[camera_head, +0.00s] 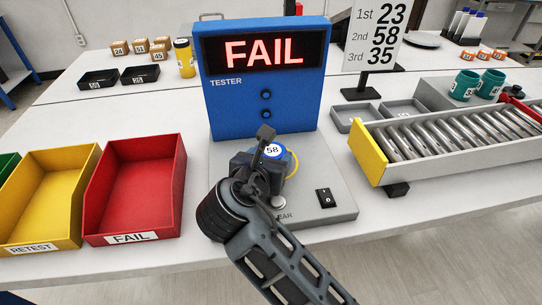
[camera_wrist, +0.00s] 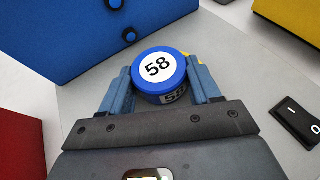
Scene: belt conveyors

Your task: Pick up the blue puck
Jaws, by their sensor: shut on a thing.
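The blue puck (camera_head: 273,150) has a white label reading 58 and sits at the tester, in front of its upright blue panel. In the wrist view the blue puck (camera_wrist: 159,70) lies between the two fingers of my gripper (camera_wrist: 162,88), which is shut on it. In the head view my gripper (camera_head: 268,160) partly hides the puck and what is under it. The tester (camera_head: 264,110) has a lit display reading FAIL in red. I cannot tell whether the puck still touches the tester's base.
A red bin (camera_head: 135,185) marked FAIL and a yellow bin (camera_head: 50,195) marked RETEST stand at the left. A rocker switch (camera_head: 325,197) is on the tester base. A sign (camera_head: 373,35) lists 23, 58, 35.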

